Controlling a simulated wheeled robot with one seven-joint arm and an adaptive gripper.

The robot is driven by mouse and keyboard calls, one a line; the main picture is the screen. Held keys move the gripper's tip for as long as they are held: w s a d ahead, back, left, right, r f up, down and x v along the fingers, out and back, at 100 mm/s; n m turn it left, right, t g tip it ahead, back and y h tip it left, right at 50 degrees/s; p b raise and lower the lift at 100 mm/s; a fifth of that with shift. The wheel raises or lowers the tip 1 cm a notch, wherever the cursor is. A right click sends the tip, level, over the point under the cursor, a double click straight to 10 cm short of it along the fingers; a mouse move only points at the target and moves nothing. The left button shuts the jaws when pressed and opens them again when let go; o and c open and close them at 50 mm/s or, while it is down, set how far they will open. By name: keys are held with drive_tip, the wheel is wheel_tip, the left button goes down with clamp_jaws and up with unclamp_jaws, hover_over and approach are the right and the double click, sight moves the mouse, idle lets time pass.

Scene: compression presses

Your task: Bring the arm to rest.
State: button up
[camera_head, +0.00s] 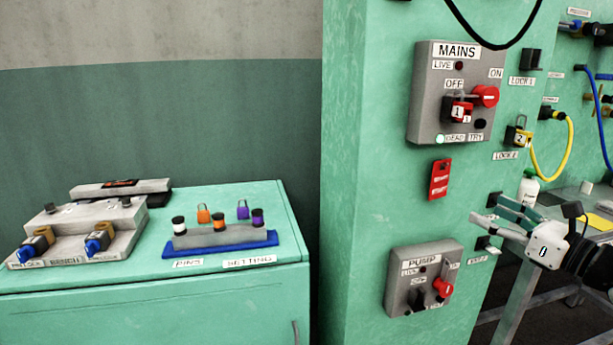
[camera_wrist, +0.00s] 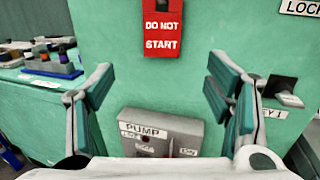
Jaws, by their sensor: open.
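My gripper (camera_head: 492,215) is at the right in the head view, in front of the green press cabinet (camera_head: 350,180). Its fingers are spread wide with nothing between them. In the wrist view my gripper (camera_wrist: 160,95) shows two green-padded fingers, apart and empty. The pump box (camera_wrist: 160,135) is seen below and between the fingers. The red "DO NOT START" tag (camera_wrist: 161,28) hangs on the cabinet above them. The pump box (camera_head: 424,278) also shows in the head view, with a red knob at its right.
The mains box (camera_head: 445,95) carries a red switch and a padlock tagged 1. A green bench (camera_head: 150,310) at the left bears a rack of pins (camera_head: 222,238) and connectors. A white bottle (camera_head: 528,188) stands behind my gripper.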

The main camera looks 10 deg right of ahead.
drive_tip(key=s+a+r+n+g+y, duration=0.15)
drive_tip(key=a+n+g+y, duration=0.35)
drive_tip(key=a, duration=0.6)
drive_tip(key=s+a+r+n+g+y, duration=0.15)
drive_tip(key=a+n+g, duration=0.35)
drive_tip(key=a, duration=0.6)
drive_tip(key=s+a+f+n+g+h, duration=0.35)
drive_tip(key=s+a+n+g, duration=0.35)
drive_tip(key=s+a+n, duration=0.65)
drive_tip(key=s+d+f+n+h, duration=0.3)
drive_tip(key=s+d+n+h, duration=0.45)
drive_tip(key=s, duration=0.45)
wheel_tip(320, 180, up, 18)
drive_tip(key=n+t+p, duration=0.1)
drive_tip(key=t+p, duration=0.2)
drive_tip(key=p, duration=1.3)
drive_tip(key=shift+r+h, duration=0.25)
drive_tip(key=shift+h, duration=0.2)
drive_tip(key=shift+s, duration=0.1)
